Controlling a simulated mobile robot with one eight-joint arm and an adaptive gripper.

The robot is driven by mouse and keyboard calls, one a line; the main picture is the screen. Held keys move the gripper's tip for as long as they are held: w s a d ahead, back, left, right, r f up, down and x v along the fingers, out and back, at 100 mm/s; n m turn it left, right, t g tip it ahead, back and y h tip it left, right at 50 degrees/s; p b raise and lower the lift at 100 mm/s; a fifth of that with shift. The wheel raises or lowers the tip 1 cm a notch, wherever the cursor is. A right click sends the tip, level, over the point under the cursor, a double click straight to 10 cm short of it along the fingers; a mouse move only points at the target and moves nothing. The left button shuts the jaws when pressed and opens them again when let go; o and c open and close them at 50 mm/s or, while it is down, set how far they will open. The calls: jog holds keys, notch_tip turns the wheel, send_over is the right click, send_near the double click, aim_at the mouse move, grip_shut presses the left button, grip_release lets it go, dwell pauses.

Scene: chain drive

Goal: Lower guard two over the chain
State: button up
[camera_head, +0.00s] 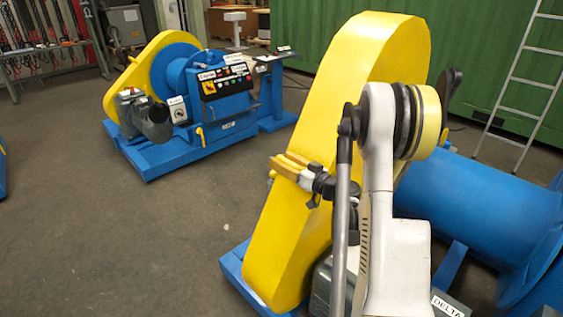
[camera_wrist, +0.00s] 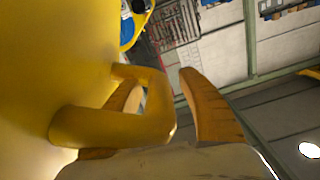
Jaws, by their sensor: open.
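A large yellow guard (camera_head: 330,130) stands tall, leaning to the right, at the near machine, its lower end by the blue base frame. I see no number on it. No chain is visible. My gripper (camera_head: 290,168) is at the guard's left face, about mid-height. In the wrist view, the guard's face (camera_wrist: 45,60) fills the left, with a yellow loop handle (camera_wrist: 110,127) standing out from it. My gripper (camera_wrist: 160,84) is open, one orange finger behind the handle and partly hidden, the other to its right. The handle's outer bar lies between the fingers; I cannot tell whether they touch it.
A blue drum (camera_head: 480,210) lies right of the guard, with a DELTA label (camera_head: 447,305) below. A second blue machine (camera_head: 215,105) with its own yellow guard (camera_head: 135,75) stands at the back left. A ladder (camera_head: 525,85) leans on the green wall.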

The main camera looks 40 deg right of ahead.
jog(key=shift+w, duration=0.1)
grip_shut()
jog(key=w+d+f+m, duration=0.1)
jog(key=d+f, duration=0.2)
jog(key=d, duration=0.7)
jog(key=w+d+f+m, duration=0.1)
jog(key=d+f+m, duration=0.1)
jog(key=d, duration=0.7)
jog(key=w+d+f+m, duration=0.2)
jog(key=d+f, duration=0.2)
jog(key=d, duration=0.6)
jog(key=shift+d+b, duration=0.35)
jog(key=shift+b, duration=0.05)
jog(key=shift+c, duration=0.5)
grip_release()
jog(key=shift+d, duration=0.15)
jog(key=shift+o, duration=0.5)
jog(key=shift+d+f, duration=0.2)
jog(key=shift+d, duration=0.05)
jog(key=shift+a, duration=0.1)
